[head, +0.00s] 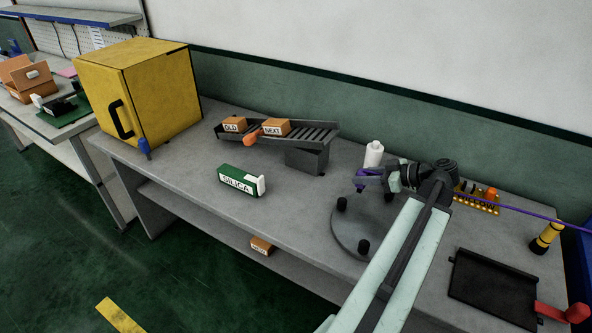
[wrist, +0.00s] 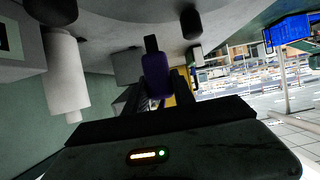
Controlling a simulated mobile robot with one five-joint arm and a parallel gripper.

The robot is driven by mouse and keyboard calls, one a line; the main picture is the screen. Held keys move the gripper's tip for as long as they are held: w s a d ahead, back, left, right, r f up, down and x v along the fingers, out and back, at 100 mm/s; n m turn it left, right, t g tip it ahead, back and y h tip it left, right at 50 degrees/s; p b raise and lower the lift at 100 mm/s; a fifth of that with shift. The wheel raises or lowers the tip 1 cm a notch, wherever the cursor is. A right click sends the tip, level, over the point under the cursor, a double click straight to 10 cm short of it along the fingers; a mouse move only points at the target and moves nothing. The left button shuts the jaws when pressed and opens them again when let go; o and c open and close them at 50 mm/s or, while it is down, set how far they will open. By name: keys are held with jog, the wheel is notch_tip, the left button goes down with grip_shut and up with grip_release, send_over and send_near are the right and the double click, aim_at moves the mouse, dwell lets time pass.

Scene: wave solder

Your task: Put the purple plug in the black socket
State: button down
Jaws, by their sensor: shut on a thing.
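The purple plug (head: 366,180) is at the tip of my gripper (head: 372,177), above the grey round plate (head: 342,237). In the wrist view the purple plug (wrist: 157,78) shows in front of the gripper body, with a dark tip pointing away. My gripper is shut on it; the jaws are mostly hidden. Black posts stand on the round plate, one at its left edge (head: 342,203) and one at its front (head: 363,246). Dark posts also show in the wrist view (wrist: 190,22). I cannot tell which of these, if any, is the black socket.
A white bottle (head: 373,155) stands behind my gripper. A sloped rack (head: 318,134) with orange boxes and a green SILICA box (head: 237,180) are to the left, beside a yellow cabinet (head: 155,90). A black tray (head: 492,290) lies at right. A purple cord (head: 520,210) runs to the right.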

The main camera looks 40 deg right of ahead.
jog(key=b+x, duration=0.1)
jog(key=x, duration=0.4)
jog(key=b+x, duration=0.2)
jog(key=x, duration=0.3)
jog(key=r+b+x, duration=0.1)
jog(key=b+x, duration=0.1)
jog(key=x, duration=0.3)
jog(key=shift+w+d, duration=0.15)
jog(key=shift+w, duration=0.45)
jog(key=shift+r, duration=0.2)
jog(key=shift+f, duration=0.2)
jog(key=c, duration=1.3)
grip_release()
jog(key=shift+c, duration=0.2)
jog(key=shift+r, duration=0.15)
